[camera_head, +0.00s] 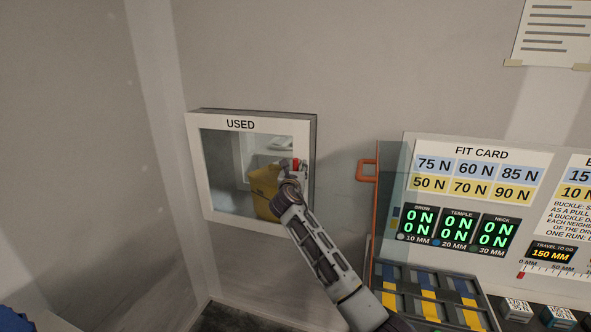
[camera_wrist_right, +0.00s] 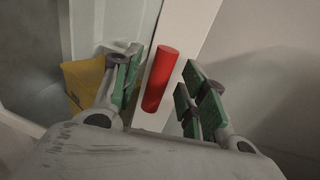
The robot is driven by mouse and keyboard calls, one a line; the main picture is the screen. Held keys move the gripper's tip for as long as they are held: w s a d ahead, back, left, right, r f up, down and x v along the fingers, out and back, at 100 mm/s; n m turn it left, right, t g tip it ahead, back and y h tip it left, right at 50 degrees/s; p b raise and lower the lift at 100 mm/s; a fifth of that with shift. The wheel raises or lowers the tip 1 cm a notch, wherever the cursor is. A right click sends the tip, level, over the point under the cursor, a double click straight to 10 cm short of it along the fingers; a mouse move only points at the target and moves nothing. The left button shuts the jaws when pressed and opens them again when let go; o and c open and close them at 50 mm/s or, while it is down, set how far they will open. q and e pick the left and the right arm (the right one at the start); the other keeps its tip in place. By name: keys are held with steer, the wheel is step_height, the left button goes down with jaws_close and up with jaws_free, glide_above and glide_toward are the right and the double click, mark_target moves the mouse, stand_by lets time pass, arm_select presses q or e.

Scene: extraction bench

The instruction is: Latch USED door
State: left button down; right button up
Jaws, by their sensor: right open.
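The USED door (camera_head: 240,124) is a white-framed clear panel on a wall box, and its frame lies against the box; I cannot tell whether it is latched. A red handle (camera_wrist_right: 158,78) stands on the door's white right-hand frame, and its tip also shows in the head view. My right gripper (camera_head: 293,172) is at the right edge of the door. In the right wrist view its green-padded fingers (camera_wrist_right: 162,90) are open on either side of the red handle, with a gap visible on each side. A yellow item (camera_head: 262,190) sits behind the clear panel. My left gripper is not in view.
A panel headed FIT CARD (camera_head: 481,152) stands to the right, with an orange handle (camera_head: 367,170) at its left edge. Below it is a tray with blue and yellow strips (camera_head: 428,294). The wall between box and panel is bare.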

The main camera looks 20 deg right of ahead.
jaws_close()
stand_by(0.4)
